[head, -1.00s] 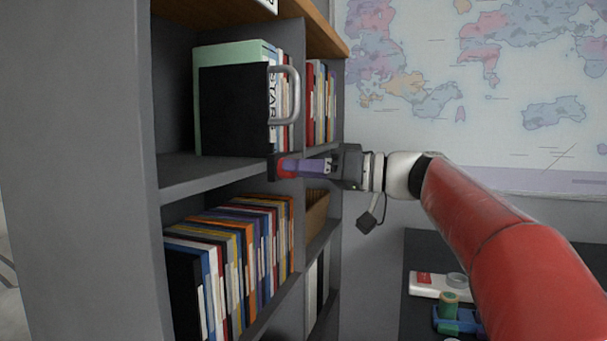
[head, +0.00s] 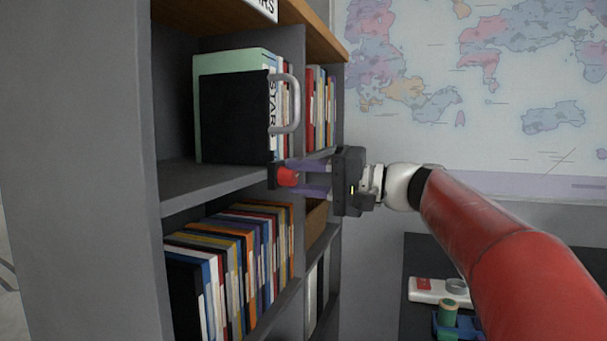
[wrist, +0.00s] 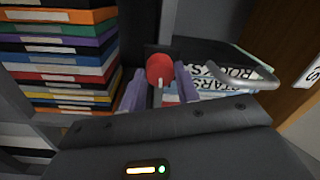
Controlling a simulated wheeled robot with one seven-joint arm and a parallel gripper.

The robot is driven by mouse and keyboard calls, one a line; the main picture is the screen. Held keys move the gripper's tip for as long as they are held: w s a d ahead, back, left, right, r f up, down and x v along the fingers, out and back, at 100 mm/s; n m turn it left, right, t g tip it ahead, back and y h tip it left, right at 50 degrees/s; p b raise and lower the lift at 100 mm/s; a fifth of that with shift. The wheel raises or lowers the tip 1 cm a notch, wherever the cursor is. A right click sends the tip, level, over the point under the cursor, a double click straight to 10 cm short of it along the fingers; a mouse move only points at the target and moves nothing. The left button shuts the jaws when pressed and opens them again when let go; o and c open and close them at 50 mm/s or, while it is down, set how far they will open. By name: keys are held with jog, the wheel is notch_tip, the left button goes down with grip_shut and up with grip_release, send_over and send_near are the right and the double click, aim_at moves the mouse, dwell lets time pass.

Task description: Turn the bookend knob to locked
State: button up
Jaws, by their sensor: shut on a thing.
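A red knob (head: 287,178) sits on a dark mount at the front edge of the middle shelf, below the bookend. It also shows in the wrist view (wrist: 160,68) as a round red face with a small pale mark at its lower edge. My gripper (head: 294,177) is shut on the knob, with one purple finger above and one below it in the head view. The knob's lock markings cannot be read.
Several upright books (head: 235,240) fill the lower shelf. The grey side panel (head: 90,170) stands at left. A dark table (head: 418,262) with small items lies below my arm at right. A world map (head: 480,90) hangs on the wall behind.

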jog(key=shift+m, duration=0.9)
jog(key=o, duration=1)
jog(key=shift+c, duration=0.2)
jog(key=shift+d, duration=0.1)
jog(key=v, duration=0.7)
jog(key=shift+d, duration=0.35)
jog(key=shift+s, duration=0.15)
